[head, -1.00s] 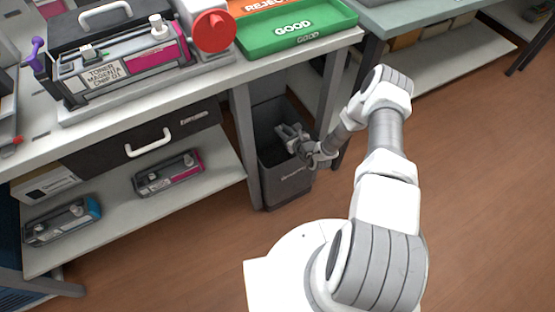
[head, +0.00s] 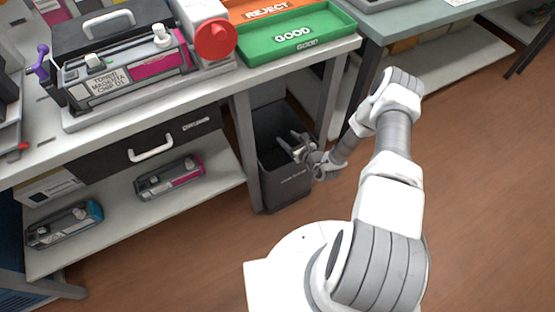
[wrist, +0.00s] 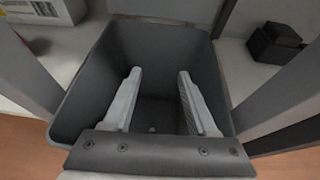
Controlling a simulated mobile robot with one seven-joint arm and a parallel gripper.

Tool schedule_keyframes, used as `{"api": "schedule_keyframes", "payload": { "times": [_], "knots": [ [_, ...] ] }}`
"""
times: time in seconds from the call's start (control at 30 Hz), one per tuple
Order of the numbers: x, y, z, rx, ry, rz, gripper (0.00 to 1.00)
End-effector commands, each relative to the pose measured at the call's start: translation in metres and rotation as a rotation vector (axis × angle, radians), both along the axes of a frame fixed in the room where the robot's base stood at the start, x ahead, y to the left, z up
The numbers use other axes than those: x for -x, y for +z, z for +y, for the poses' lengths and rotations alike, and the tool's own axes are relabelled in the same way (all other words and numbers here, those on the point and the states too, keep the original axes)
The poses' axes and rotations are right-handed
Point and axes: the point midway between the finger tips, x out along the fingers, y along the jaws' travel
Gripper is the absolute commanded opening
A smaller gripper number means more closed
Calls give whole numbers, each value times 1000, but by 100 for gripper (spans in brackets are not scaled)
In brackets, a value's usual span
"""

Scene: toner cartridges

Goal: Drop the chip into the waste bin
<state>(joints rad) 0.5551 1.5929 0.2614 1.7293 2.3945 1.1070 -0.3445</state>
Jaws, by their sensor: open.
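The dark grey waste bin (head: 285,188) stands on the floor under the bench, between its legs. My gripper (head: 290,147) is over the bin's mouth and points into it. In the wrist view the bin (wrist: 82,100) surrounds both fingers, and my gripper (wrist: 160,76) is open with nothing between the fingertips. A tiny pale speck (wrist: 152,129) shows low between the fingers against the dark inside of the bin. It may be the chip, but it is too small to tell.
Bench legs flank the bin closely. On the bench are a magenta toner cartridge (head: 130,72) in a fixture, a red knob (head: 215,40), a green GOOD tray (head: 290,52) and an orange REJECT tray (head: 262,10). Two cartridges lie on the lower shelf (head: 140,222). The floor at right is clear.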

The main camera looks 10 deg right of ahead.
Motion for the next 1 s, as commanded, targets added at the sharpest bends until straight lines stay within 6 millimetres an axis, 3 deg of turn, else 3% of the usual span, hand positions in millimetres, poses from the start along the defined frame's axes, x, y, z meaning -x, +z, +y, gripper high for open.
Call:
{"api": "schedule_keyframes", "payload": {
  "times": [0.3, 0.5, 0.7, 1.0],
  "knots": [
    [69, 34, -26, -1, -3, 3, 58],
    [100, 46, -37, -1, -2, 1, 58],
    [113, 51, -42, 0, -1, 0, 58],
    [114, 51, -42, 0, 0, 0, 58]
  ]
}}
